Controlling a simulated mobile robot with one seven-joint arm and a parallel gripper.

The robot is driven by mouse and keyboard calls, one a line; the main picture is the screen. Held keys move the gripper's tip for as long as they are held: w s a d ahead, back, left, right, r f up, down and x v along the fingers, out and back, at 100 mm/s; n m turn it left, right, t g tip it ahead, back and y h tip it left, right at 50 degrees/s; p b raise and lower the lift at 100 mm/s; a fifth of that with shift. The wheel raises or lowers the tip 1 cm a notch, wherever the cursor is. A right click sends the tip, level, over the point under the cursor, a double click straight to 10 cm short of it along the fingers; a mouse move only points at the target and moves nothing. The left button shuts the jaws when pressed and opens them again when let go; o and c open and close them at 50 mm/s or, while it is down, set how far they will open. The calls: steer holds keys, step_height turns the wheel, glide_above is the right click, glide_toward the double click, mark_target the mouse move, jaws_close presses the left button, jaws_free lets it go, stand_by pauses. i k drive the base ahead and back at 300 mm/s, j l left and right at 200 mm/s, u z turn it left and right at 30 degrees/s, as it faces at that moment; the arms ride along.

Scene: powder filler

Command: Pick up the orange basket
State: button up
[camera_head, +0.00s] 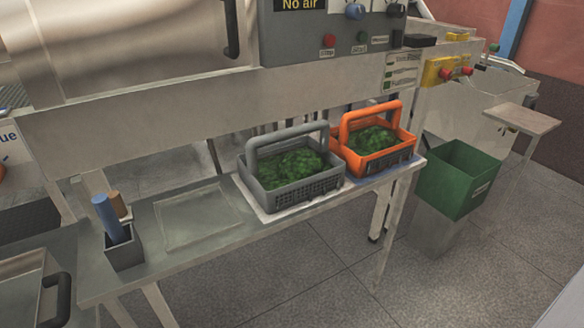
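The orange basket (352,165) stands upright at the right end of a narrow metal table, with its arched handle (370,108) raised. It holds green leafy stuff (371,141). A blue surface shows under its right side. A grey basket (297,198) of like shape, also with green contents, stands close to its left on a light mat or tray. I cannot tell whether the two baskets touch. My gripper is not in view.
The table (190,258) has a bare, flat patch to the left. A dark holder (123,252) with a blue and a brown cylinder stands there. A green bin (458,179) is right of the table. A large machine (130,140) rises behind. The floor (480,270) in front is clear.

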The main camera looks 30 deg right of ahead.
mark_target(367, 146)
steer(key=z, duration=1.3)
steer(key=i+u, duration=0.3)
steer(key=i+l+u, duration=0.25)
steer(key=i+j, duration=0.3)
steer(key=i, duration=0.15)
steer(key=i+j, duration=0.35)
steer(key=i, duration=0.1)
